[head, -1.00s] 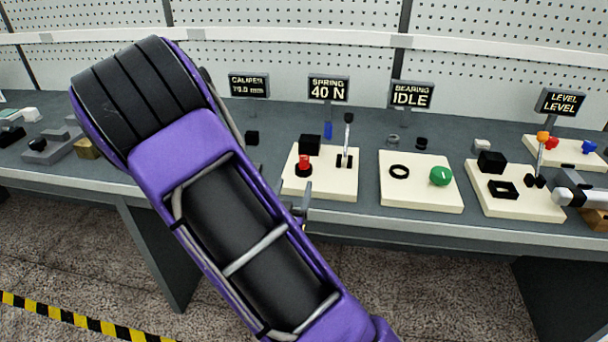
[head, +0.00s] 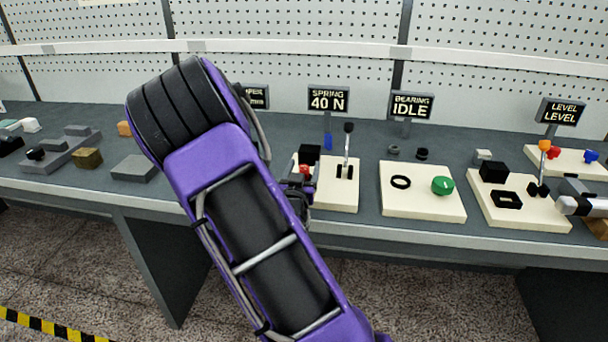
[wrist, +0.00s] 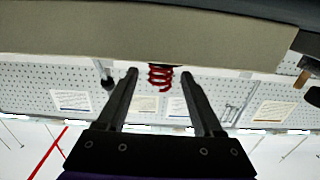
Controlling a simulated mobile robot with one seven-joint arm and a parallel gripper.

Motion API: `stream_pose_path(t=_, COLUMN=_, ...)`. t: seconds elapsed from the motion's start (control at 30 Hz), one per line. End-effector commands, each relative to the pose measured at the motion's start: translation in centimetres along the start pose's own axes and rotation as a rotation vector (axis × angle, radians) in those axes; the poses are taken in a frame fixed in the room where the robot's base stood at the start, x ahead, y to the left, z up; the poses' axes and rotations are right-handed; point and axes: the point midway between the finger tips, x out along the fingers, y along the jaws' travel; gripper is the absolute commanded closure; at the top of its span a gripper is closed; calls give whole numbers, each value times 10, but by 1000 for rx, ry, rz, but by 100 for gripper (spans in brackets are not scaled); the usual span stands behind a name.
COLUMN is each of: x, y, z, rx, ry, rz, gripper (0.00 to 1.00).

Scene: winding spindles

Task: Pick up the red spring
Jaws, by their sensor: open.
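The red spring (head: 305,169) stands on the cream board (head: 338,199) under the "SPRING 40 N" sign; my gripper hides part of it in the head view. In the wrist view, which looks upside down, the red coils (wrist: 160,78) show between the tips of my two dark fingers. My gripper (wrist: 159,72) is open, with a gap on each side of the spring. In the head view my gripper (head: 297,190) is at the left edge of the board, largely hidden by my purple arm. I cannot tell how deep the spring sits between the fingers.
The board also bears a black block (head: 310,152) and an upright lever with a black knob (head: 348,128). A blue piece (head: 328,141) stands behind it. To the right is a board with a black ring (head: 400,182) and green knob (head: 442,186). Grey blocks (head: 135,168) lie left.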

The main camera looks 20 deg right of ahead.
Motion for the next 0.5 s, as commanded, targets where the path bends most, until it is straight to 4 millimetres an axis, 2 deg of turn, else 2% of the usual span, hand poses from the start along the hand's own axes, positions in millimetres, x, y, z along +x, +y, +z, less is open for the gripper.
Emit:
stream_pose_path(t=0.27, x=5, y=0, z=0, rx=0, ry=-2, rz=1, gripper=32)
stream_pose_path(t=0.37, x=5, y=0, z=0, rx=0, ry=-1, rz=1, gripper=46)
stream_pose_path(t=0.5, x=5, y=0, z=0, rx=0, ry=-1, rz=1, gripper=71)
